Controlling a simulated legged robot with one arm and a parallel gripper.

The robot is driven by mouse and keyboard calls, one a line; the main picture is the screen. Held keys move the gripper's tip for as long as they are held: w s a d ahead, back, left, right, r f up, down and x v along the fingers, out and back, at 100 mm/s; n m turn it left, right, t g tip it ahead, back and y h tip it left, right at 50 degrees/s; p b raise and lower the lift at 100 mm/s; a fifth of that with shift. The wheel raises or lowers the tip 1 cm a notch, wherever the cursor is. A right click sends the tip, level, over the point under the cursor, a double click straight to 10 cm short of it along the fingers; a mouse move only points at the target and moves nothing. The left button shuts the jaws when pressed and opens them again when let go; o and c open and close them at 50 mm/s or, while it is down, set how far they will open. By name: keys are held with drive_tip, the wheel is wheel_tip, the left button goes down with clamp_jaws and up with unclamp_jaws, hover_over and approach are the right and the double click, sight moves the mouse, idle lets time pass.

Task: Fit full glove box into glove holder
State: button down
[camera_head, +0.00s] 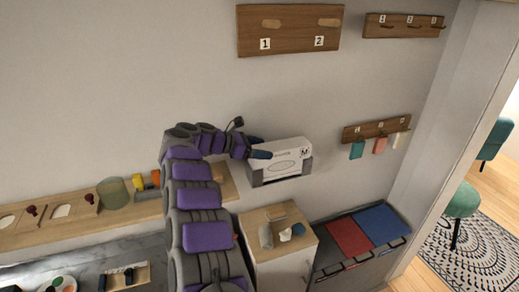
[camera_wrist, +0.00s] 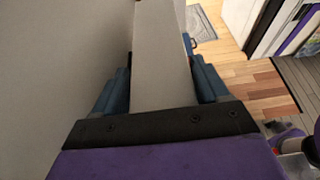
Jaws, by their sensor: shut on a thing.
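The glove box (camera_head: 283,160) is white with dark print and lies lengthwise against the wall in the head view. The grey glove holder (camera_head: 282,176) shows under and around its lower part. The box appears to sit at the holder's opening; how deep it is inside I cannot tell. My gripper (camera_head: 260,153) is at the box's left end. In the wrist view the blue fingers of my gripper (camera_wrist: 163,80) are on both sides of the box (camera_wrist: 162,45), shut on it. The holder cannot be made out in the wrist view.
A wooden cabinet (camera_head: 278,248) with small items on top stands below the holder. Red (camera_head: 348,238) and blue (camera_head: 380,224) panels lie to its right. A peg rack (camera_head: 376,128) with hanging cloths is right of the holder. A wooden shelf (camera_head: 148,209) runs left behind my arm.

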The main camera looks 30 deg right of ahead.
drive_tip(key=shift+f+b, duration=0.15)
drive_tip(key=shift+b, duration=0.45)
unclamp_jaws()
drive_tip(key=shift+a, duration=0.1)
drive_tip(key=p+v, duration=0.2)
drive_tip(key=v, duration=1.4)
drive_tip(key=shift+w+a+r, duration=0.2)
drive_tip(key=shift+a+r, duration=0.1)
drive_tip(key=shift+a, duration=0.3)
